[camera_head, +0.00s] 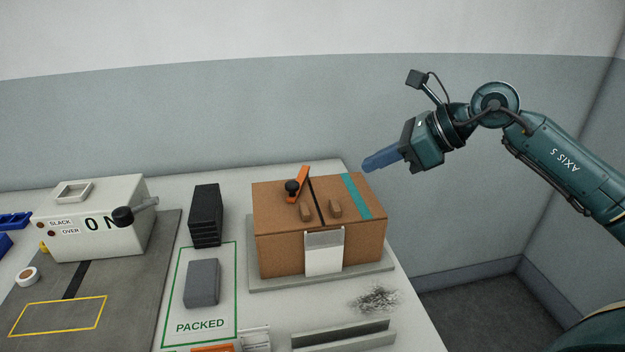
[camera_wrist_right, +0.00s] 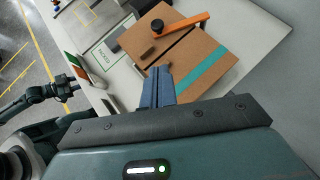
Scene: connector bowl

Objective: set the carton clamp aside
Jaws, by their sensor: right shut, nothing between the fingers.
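A brown carton (camera_head: 280,240) with a dark centre seam and a teal stripe stands on a grey base. An orange bar with a black knob, which looks like the carton clamp (camera_head: 301,180), is on the carton's top beside the seam. The clamp (camera_wrist_right: 185,23) also shows in the right wrist view. My right gripper (camera_head: 367,165) has blue fingers, shut and empty, in the air right of the carton and above it, apart from the clamp. In the right wrist view, part of my left arm (camera_wrist_right: 50,90) shows at the left; its finger state is unclear.
Two small brown blocks (camera_head: 335,208) sit on the carton top. Left of it are a black stack (camera_head: 205,215), a grey block (camera_head: 202,283) in the green PACKED outline and a white machine (camera_head: 90,220). Shredded material (camera_head: 375,298) and a grey channel (camera_head: 345,335) lie in front.

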